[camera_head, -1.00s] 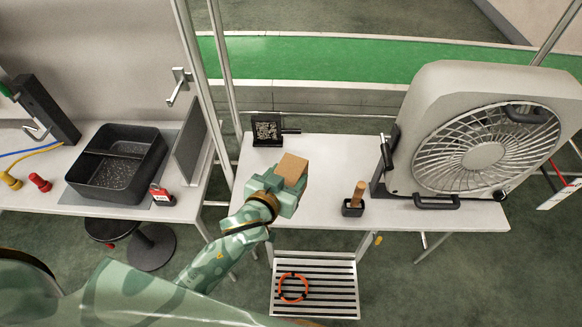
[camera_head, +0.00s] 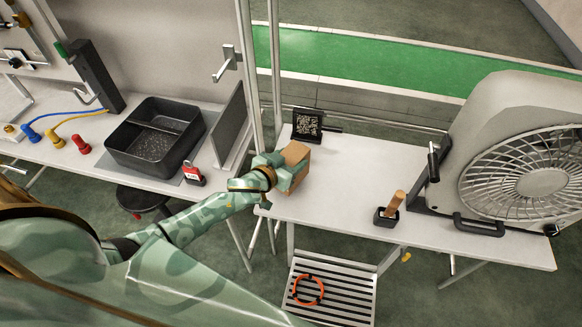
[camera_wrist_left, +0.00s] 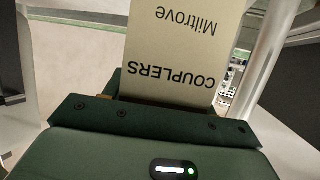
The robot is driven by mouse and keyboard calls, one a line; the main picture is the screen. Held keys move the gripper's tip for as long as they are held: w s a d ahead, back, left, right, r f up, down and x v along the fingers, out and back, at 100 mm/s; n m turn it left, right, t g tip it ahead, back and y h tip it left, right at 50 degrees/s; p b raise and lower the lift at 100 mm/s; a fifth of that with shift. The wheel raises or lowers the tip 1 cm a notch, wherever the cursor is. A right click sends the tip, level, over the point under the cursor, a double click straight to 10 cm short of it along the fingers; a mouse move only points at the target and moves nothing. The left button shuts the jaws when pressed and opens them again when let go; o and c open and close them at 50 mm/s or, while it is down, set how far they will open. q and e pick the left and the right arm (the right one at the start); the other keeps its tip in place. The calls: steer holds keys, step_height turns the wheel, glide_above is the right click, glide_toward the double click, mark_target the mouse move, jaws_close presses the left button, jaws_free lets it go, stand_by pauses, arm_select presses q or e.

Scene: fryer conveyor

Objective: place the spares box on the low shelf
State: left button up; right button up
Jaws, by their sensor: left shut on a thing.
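My left gripper (camera_head: 287,172) is shut on a small brown cardboard box (camera_head: 298,160), which I take to be the spares box. It holds the box by the left front corner area of the white table; I cannot tell the exact height above it. In the left wrist view, the box face (camera_wrist_left: 185,50) carries the upside-down words "COUPLERS" and "Miltrove". The low slatted shelf (camera_head: 345,312) is below the table's front edge, with an orange ring (camera_head: 308,290) lying on it. My right gripper is not in view.
A left bench holds a black basin (camera_head: 155,140) and a red padlock (camera_head: 194,176). Upright posts stand behind the gripper.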

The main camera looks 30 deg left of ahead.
arm_select(q)
step_height(320, 180, down, 2)
steer(key=shift+d+f+b, duration=0.15)
steer(key=shift+f+b, duration=0.05)
steer(key=shift+b, duration=0.15)
steer(key=shift+r, duration=0.1)
steer(key=o, duration=1.3)
steer(key=p+v, duration=0.2)
steer(key=v, duration=1)
steer(key=shift+p, duration=0.4)
